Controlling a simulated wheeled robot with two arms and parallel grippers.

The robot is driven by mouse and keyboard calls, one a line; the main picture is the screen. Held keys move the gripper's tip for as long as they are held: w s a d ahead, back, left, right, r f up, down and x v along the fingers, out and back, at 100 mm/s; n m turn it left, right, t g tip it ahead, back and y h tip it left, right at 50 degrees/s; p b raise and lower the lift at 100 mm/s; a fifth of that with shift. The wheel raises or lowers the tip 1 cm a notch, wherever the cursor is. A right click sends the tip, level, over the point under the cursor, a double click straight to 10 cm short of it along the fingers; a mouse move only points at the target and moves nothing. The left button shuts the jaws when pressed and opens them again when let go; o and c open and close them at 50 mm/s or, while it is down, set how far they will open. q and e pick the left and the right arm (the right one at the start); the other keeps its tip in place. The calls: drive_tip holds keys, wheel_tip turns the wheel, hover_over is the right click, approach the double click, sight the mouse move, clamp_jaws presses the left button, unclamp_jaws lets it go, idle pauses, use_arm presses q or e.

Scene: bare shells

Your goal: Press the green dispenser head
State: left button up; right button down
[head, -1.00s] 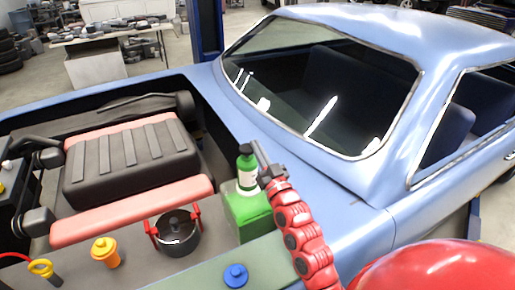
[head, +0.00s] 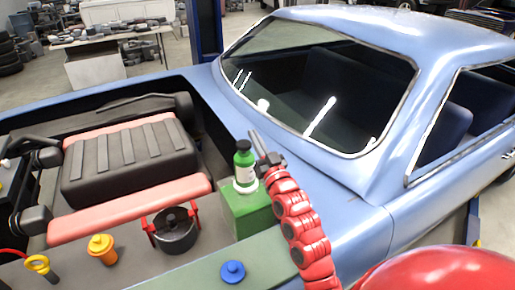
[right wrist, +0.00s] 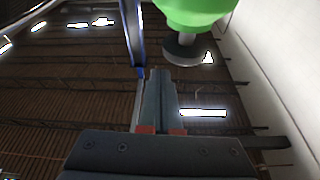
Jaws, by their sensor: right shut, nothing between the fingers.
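My left gripper is not in view.
The blue car's body and rear window (head: 320,90) lie right of and behind the gripper. A black pot (head: 176,234), an orange capped container (head: 102,250) and a blue knob (head: 233,272) sit left and in front. A red bar (head: 130,212) crosses the bay.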

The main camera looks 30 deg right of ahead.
drive_tip(key=b+v, duration=0.4)
drive_tip(key=v, duration=0.6)
drive_tip(key=shift+s+r, duration=0.15)
idle(0.7)
